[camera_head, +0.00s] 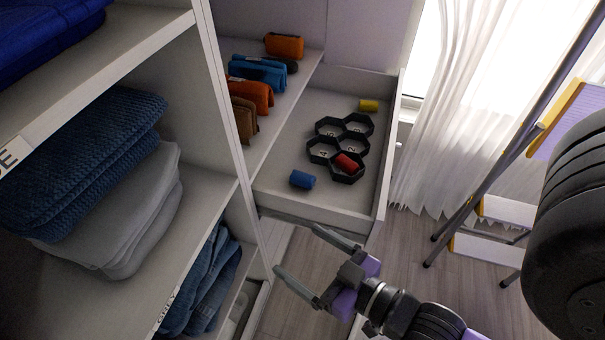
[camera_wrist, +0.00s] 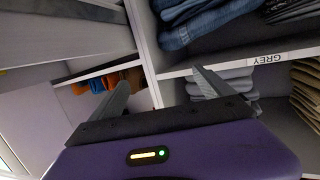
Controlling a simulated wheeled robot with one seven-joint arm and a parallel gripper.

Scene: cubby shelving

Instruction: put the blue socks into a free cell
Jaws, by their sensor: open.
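The blue socks (camera_head: 302,179) are a small blue roll lying on the drawer floor, near its front left. A black hexagonal cell organizer (camera_head: 323,147) lies in the drawer to their right and farther back. A red roll (camera_head: 347,162) sits in its front right cell; the other cells look empty, some with numbers on their floors. A yellow roll (camera_head: 368,106) lies at the back of the drawer. My gripper (camera_head: 295,249) is open and empty, in front of the drawer and apart from the socks. The wrist view shows its spread fingers (camera_wrist: 160,92) facing shelving; the socks are not visible there.
The open drawer (camera_head: 384,165) has raised walls. Rolled orange, blue and brown items (camera_head: 257,92) line the shelf left of it. Shelves with folded blue and grey textiles (camera_head: 120,215) stand at left. A stepladder (camera_head: 490,243) stands at right. Floor between is clear.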

